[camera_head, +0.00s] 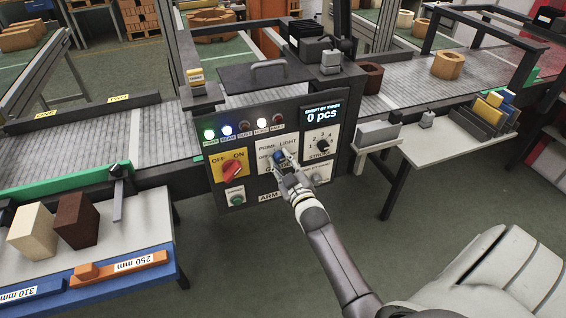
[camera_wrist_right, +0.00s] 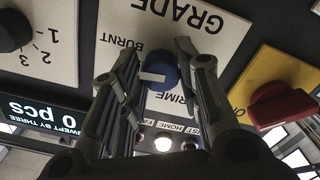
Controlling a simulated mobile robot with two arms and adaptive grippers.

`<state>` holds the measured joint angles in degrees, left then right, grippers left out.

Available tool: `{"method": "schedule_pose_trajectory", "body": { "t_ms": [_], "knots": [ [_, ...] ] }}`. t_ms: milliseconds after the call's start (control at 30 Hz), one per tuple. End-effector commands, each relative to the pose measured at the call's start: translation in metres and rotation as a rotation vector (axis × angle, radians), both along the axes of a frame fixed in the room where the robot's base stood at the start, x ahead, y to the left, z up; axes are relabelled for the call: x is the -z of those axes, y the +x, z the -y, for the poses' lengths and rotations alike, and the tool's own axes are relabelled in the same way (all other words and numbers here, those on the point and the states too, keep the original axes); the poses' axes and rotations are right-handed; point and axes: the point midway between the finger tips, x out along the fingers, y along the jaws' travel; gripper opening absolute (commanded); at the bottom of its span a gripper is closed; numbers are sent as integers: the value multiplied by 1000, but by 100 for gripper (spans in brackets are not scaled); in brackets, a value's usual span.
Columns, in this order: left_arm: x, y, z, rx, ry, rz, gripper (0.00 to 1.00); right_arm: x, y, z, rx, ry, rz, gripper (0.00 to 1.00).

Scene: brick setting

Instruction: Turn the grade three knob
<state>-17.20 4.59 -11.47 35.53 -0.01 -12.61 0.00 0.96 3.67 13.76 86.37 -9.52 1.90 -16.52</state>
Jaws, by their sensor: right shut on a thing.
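The blue knob (camera_wrist_right: 160,72) with a white pointer mark sits on a white plate lettered GRADE, BURNT and PRIME in the right wrist view. In the head view the plate (camera_head: 264,156) reads PRIME and LIGHT along its top. My right gripper (camera_head: 284,166) is at this plate, its fingers on both sides of the blue knob and shut on it. It also shows in the right wrist view (camera_wrist_right: 158,62). The pointer mark points left in the wrist view. The gripper hides part of the plate's lettering in the head view. My left gripper is not in view.
A red OFF/ON knob (camera_head: 232,168) is left of the plate, and a black numbered knob (camera_head: 323,144) is right of it. A display (camera_head: 321,114) reads 0 pcs. A green button (camera_head: 237,199) sits lower left. Conveyors flank the panel.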

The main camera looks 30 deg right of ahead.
Motion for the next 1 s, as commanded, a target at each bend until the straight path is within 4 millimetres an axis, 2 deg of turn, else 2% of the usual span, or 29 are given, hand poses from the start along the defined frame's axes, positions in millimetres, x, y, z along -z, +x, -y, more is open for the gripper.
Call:
{"method": "schedule_pose_trajectory", "body": {
  "t_ms": [367,400,533,867,1000],
  "knots": [
    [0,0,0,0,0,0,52,3,-1,0,0,8,-4,7],
    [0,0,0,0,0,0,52,3,-1,0,0,8,-4,36],
    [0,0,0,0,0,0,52,2,0,-1,0,7,-3,52],
    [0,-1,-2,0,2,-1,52,1,-1,-1,0,4,0,52],
    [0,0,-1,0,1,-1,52,2,-12,-3,-1,5,-1,52]
  ]
}}
